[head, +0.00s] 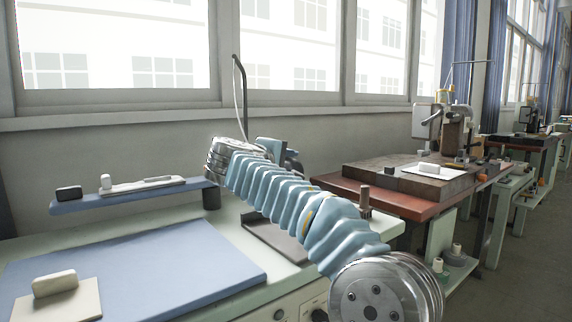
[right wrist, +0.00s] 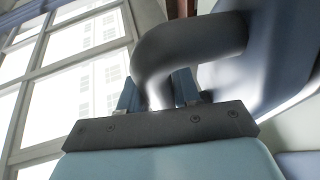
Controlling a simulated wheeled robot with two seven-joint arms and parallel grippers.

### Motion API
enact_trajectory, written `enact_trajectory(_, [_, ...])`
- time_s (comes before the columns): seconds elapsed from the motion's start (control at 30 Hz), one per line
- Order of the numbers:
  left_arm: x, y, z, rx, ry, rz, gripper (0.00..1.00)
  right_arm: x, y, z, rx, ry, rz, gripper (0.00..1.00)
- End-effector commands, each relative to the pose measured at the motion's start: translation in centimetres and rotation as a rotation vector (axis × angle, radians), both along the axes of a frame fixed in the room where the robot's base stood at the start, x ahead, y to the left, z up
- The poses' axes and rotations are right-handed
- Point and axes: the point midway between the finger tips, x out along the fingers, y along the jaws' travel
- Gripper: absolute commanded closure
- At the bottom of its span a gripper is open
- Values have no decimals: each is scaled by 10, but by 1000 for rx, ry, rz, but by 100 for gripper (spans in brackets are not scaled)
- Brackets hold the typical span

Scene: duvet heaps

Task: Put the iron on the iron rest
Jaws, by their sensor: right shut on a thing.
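The iron shows in the right wrist view as a thick dark grey handle (right wrist: 190,45) with a blue-grey body (right wrist: 285,65) beside it. My right gripper (right wrist: 157,93) is shut on this handle, one blue finger on either side. In the head view my right arm reaches in from the lower right, and its wrist and gripper hide most of the iron. A dark flat plate, seemingly the iron rest (head: 270,240), lies on the table right of the blue pad; my arm covers part of it. My left gripper is not in view.
A blue ironing pad (head: 160,262) covers much of the table, with a white block on a pale cloth (head: 57,285). A raised blue shelf (head: 130,197) holds small items behind it. A thin dark pole (head: 241,95) with a cord rises behind my arm. A brown-topped table stands right.

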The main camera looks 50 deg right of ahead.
Motion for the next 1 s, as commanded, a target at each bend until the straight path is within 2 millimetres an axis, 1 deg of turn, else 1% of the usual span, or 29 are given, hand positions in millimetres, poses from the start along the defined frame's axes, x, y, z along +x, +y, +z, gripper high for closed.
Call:
enact_trajectory(0.03, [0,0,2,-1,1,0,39,7,-10,-3,-3,-1,-2,100])
enact_trajectory(0.07, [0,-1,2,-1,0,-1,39,11,-16,-7,-2,1,-3,100])
enact_trajectory(0.1, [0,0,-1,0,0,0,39,14,-20,-17,-3,1,-1,100])
enact_trajectory(0.2, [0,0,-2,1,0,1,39,23,-31,-34,-4,0,-1,100])
enact_trajectory(0.3, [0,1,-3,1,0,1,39,29,-39,-45,-4,-2,0,100])
enact_trajectory(0.57, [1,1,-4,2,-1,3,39,37,-49,-61,-3,-3,0,100])
enact_trajectory(0.6, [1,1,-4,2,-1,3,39,39,-52,-66,-3,-1,1,100])
enact_trajectory(0.7, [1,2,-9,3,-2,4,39,38,-51,-82,-4,0,1,100])
enact_trajectory(0.8, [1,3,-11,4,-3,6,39,38,-51,-91,-4,-2,1,100])
enact_trajectory(1.0, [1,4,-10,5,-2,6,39,38,-51,-93,-3,-5,1,100])
